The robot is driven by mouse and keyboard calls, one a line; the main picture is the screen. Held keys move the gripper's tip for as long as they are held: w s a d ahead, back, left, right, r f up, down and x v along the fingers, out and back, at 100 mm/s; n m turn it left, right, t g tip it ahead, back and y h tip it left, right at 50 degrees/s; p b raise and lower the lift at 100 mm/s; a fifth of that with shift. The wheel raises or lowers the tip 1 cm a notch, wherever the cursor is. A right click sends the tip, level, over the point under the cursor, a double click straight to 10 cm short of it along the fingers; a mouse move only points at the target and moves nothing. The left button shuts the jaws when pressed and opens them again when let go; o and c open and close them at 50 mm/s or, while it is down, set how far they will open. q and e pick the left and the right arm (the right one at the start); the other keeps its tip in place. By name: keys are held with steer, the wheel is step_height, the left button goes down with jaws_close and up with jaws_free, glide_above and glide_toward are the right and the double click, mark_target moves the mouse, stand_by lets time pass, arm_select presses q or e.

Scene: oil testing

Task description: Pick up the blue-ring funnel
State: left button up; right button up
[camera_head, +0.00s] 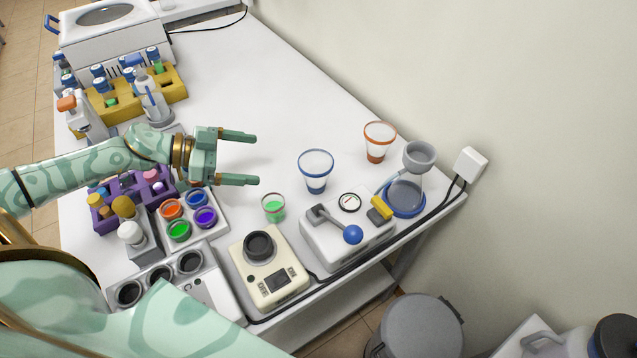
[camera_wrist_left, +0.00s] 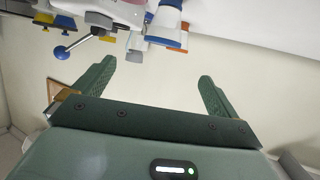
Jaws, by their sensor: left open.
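The blue-ring funnel (camera_head: 316,172) is a clear cup with a blue rim and blue lower part, upright on the white table right of my left gripper. My left gripper (camera_head: 255,158) is open and empty, its two green fingers pointing right toward the funnel with a gap between. In the left wrist view, the blue-ring funnel (camera_wrist_left: 165,22) shows at the top, beyond the open fingers (camera_wrist_left: 157,70) and not between them. My right gripper is not in view.
An orange-ring funnel (camera_head: 378,141) stands behind and right. The table behind the gripper is clear; a wall bounds the right.

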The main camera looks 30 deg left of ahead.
mark_target(311, 162)
arm_select(q)
steer(key=b+x, duration=0.2)
steer(key=x, duration=0.8)
steer(key=shift+w+d+f, duration=0.1)
steer(key=shift+w+d, duration=0.1)
steer(key=shift+d, duration=0.05)
steer(key=x, duration=0.2)
steer(key=b+x, duration=0.1)
steer(key=x, duration=0.1)
steer(key=shift+w+f+b, duration=0.15)
steer(key=shift+w+b, duration=0.15)
steer(key=shift+w, duration=0.15)
steer(key=shift+w+d, duration=0.2)
steer(key=shift+d, duration=0.15)
steer(key=c, duration=1.1)
